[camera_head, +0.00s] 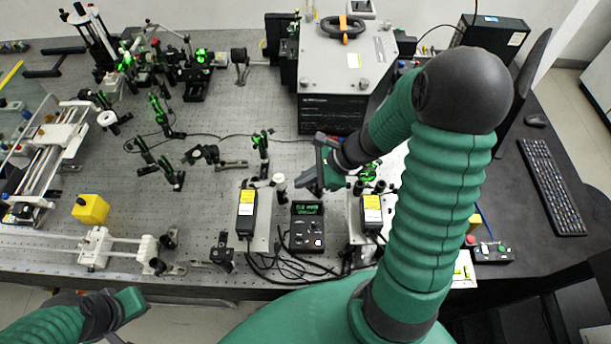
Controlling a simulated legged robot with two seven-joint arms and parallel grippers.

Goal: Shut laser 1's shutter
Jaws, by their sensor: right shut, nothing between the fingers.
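Two black laser boxes with yellow labels, a left one (246,212) and a right one (372,213), stand near the bench's front edge. I cannot read which is laser 1, and no shutter is clearly distinguishable. A black control box (306,236) with a lit green display and small knobs sits between them. My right gripper (314,188) is shut and empty, just behind the control box's display in the picture; I cannot tell its height or any contact. My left gripper (128,308) is low at the left, in front of the bench, away from the lasers; its fingers are unclear.
A large grey-and-black instrument (333,110) stands behind my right gripper. Green-lit optics (160,110) on posts spread over the perforated bench at left. Black cables (285,268) lie loose before the control box. A keyboard (552,187) is at the far right.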

